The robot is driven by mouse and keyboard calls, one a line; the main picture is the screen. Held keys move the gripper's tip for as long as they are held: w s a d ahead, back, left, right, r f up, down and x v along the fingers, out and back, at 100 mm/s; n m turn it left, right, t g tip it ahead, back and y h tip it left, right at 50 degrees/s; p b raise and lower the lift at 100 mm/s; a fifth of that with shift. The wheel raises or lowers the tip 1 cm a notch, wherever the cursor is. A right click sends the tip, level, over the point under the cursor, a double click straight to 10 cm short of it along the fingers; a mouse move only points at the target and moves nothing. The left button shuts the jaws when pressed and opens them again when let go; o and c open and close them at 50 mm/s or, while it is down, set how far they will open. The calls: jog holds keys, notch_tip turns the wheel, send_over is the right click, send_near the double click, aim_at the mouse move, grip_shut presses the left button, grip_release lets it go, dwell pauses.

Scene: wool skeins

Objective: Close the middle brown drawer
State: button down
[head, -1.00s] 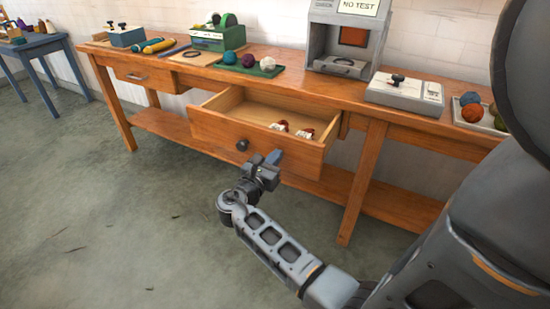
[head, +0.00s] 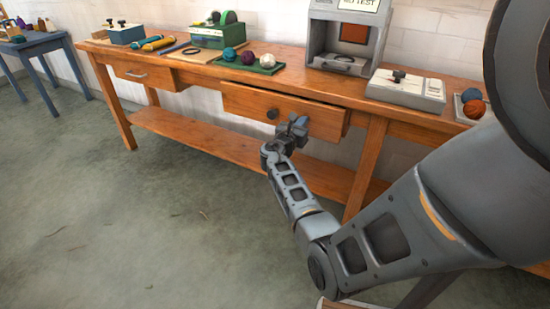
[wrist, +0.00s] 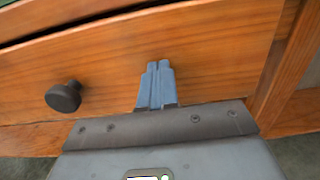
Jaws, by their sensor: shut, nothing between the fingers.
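The middle brown drawer (head: 298,111) is a wooden front with a dark round knob (head: 272,114), set under the long bench. It stands only slightly out from the bench frame, and its inside is hidden. In the wrist view the drawer front (wrist: 205,55) fills most of the picture, with the knob (wrist: 63,96) at the left and a dark gap above the top edge. My gripper (head: 295,124) is shut and empty, right of the knob. Its fingertips (wrist: 159,70) are at the drawer front and seem to touch it.
The wooden bench (head: 190,68) carries a green box (head: 219,36), a green tray (head: 262,68) with wool balls, a grey booth (head: 345,40) and a grey device (head: 405,90). Another drawer (head: 144,75) at the left looks shut. The floor in front is clear.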

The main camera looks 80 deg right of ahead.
jog(key=x, duration=0.3)
jog(key=shift+d+f+b, duration=0.1)
jog(key=shift+d+b, duration=0.05)
jog(key=shift+b, duration=0.2)
jog(key=shift+s+d, duration=0.15)
jog(key=shift+d, duration=0.15)
jog(key=shift+s+d+r, duration=0.1)
jog(key=shift+r, duration=0.2)
